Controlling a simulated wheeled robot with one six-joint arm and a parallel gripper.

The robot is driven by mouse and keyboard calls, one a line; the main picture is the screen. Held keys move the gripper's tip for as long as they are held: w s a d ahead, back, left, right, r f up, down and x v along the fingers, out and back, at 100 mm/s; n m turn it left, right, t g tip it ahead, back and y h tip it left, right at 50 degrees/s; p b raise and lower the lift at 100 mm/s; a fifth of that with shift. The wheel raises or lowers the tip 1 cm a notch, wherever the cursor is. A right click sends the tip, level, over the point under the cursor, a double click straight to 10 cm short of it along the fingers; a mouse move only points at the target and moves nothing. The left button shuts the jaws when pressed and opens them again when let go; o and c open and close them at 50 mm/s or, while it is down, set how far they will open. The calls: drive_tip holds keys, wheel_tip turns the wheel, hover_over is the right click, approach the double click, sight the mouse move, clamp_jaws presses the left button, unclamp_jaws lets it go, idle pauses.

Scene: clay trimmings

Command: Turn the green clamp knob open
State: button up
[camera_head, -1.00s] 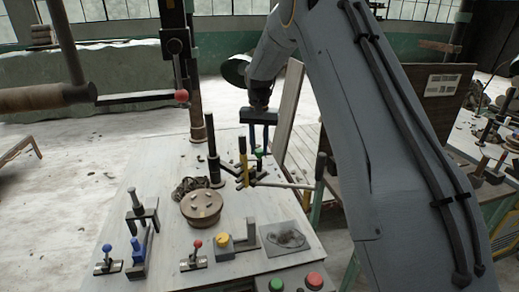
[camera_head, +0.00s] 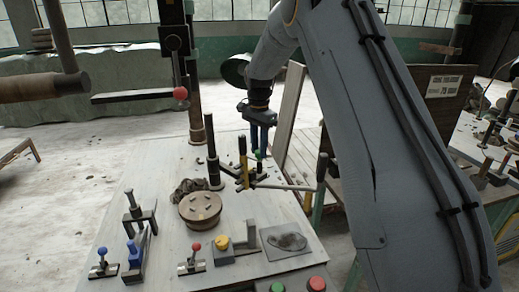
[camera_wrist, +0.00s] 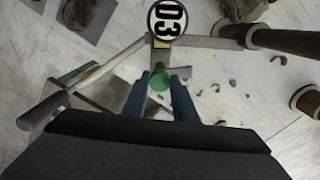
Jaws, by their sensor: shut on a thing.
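The green clamp knob (camera_wrist: 159,83) shows in the wrist view as a small round ball between my two blue fingers. My gripper (camera_wrist: 164,77) is shut on the knob and reaches it from above. In the head view my gripper (camera_head: 259,146) is seen nearly edge-on, pointing down, with the green knob (camera_head: 258,155) at its fingertips. The knob belongs to a dark metal fixture with arms on the table. The fingers hide part of the knob.
A yellow-handled lever (camera_head: 243,150) and a tall black post (camera_head: 210,145) stand close to the left of my gripper. A long lever with a dark grip (camera_head: 321,168) reaches right. A round wooden piece (camera_head: 200,207) and several other clamps sit nearer on the table (camera_head: 165,180).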

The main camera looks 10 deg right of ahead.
drive_tip(key=shift+r, duration=0.1)
idle(0.3)
drive_tip(key=o, duration=1)
drive_tip(key=shift+o, duration=0.2)
drive_tip(key=shift+r+b, duration=1.25)
drive_tip(key=shift+r, duration=2.65)
drive_tip(key=s+f+n, duration=0.4)
drive_tip(key=s, duration=0.7)
drive_tip(key=s+f+n, duration=0.4)
drive_tip(key=s, duration=0.8)
drive_tip(key=s+f+n+t, duration=0.1)
drive_tip(key=s+f+n, duration=0.3)
drive_tip(key=s, duration=0.8)
